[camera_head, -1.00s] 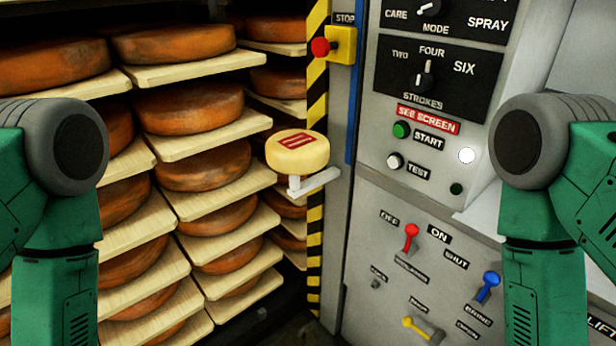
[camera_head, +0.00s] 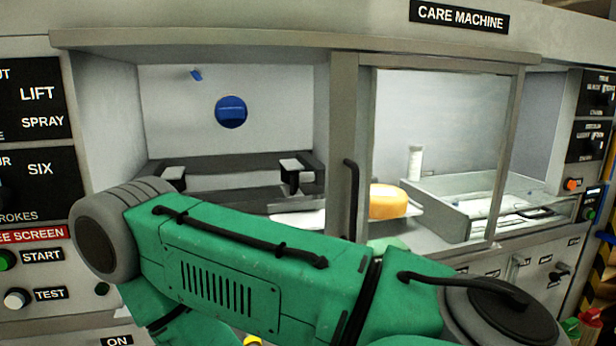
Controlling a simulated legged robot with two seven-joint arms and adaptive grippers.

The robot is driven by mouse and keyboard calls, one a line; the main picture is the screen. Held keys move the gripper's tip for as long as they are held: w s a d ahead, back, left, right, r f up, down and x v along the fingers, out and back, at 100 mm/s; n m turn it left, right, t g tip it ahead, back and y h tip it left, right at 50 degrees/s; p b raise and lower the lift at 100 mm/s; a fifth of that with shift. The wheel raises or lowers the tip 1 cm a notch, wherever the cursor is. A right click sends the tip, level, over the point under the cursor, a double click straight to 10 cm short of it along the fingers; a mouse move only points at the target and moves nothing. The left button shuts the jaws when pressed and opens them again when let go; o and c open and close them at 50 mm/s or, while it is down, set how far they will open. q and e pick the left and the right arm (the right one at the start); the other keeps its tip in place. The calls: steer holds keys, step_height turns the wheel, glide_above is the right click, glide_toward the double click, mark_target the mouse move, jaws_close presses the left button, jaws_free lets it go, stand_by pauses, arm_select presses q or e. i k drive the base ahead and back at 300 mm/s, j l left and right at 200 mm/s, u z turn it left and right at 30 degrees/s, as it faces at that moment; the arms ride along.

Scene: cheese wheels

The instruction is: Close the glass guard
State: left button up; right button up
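The glass guard (camera_head: 440,130) is a clear framed pane on the front of the care machine. It stands across the right part of the machine's window, with a dark vertical handle (camera_head: 350,200) at its left edge. The left part of the window is uncovered, and the inside shows there. A green arm of mine crosses the lower front of the view, hiding the lower left of the opening. Neither gripper can be made out. A small green patch shows by the guard's lower left; I cannot tell what it is.
A yellow cheese wheel (camera_head: 388,202) lies behind the glass. A dark carriage (camera_head: 230,180) and a blue disc (camera_head: 231,112) show inside the open part. A metal tray (camera_head: 460,205) stands inside at right. Control panels (camera_head: 30,180) flank the window.

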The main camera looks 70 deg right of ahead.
mark_target(341, 175)
steer(key=z, duration=2.8)
